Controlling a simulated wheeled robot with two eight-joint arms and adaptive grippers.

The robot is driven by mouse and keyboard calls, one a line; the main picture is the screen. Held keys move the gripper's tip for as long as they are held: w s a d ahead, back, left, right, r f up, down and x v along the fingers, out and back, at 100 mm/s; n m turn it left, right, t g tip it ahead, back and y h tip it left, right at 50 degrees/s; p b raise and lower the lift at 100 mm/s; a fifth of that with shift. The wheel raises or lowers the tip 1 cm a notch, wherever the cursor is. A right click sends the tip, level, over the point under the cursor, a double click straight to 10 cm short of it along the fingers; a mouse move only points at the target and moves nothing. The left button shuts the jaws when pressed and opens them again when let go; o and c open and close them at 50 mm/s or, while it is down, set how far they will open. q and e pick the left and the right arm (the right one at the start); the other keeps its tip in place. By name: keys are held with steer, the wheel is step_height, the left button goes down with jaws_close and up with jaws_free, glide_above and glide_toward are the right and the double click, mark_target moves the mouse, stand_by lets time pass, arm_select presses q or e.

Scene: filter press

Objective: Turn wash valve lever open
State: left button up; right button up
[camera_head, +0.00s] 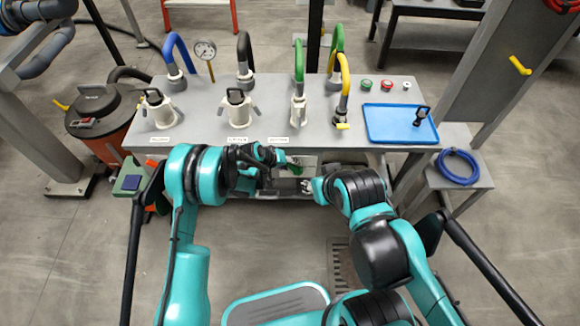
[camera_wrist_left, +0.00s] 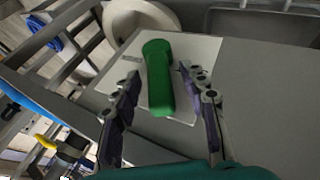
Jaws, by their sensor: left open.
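A green lever (camera_wrist_left: 158,78) stands over a white plate (camera_wrist_left: 195,85) on a grey panel in the left wrist view. In the head view, a bit of green lever (camera_head: 296,166) shows below the front edge of the grey bench. My left gripper (camera_head: 275,157) is open beside it. In the wrist view, the left gripper's fingers (camera_wrist_left: 158,85) lie on either side of the lever with gaps. I cannot tell how deep the lever sits between them. My right arm reaches in from the right, but I cannot make out its gripper.
The bench (camera_head: 205,120) carries several hose fittings, including a yellow hose (camera_head: 345,80). A blue tray (camera_head: 385,122) lies at its right. A blue coiled hose (camera_head: 458,167) rests on a side stand. An orange drum (camera_head: 105,125) stands left.

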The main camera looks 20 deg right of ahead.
arm_select(q)
steer(key=shift+d+f, duration=0.1)
jaws_close()
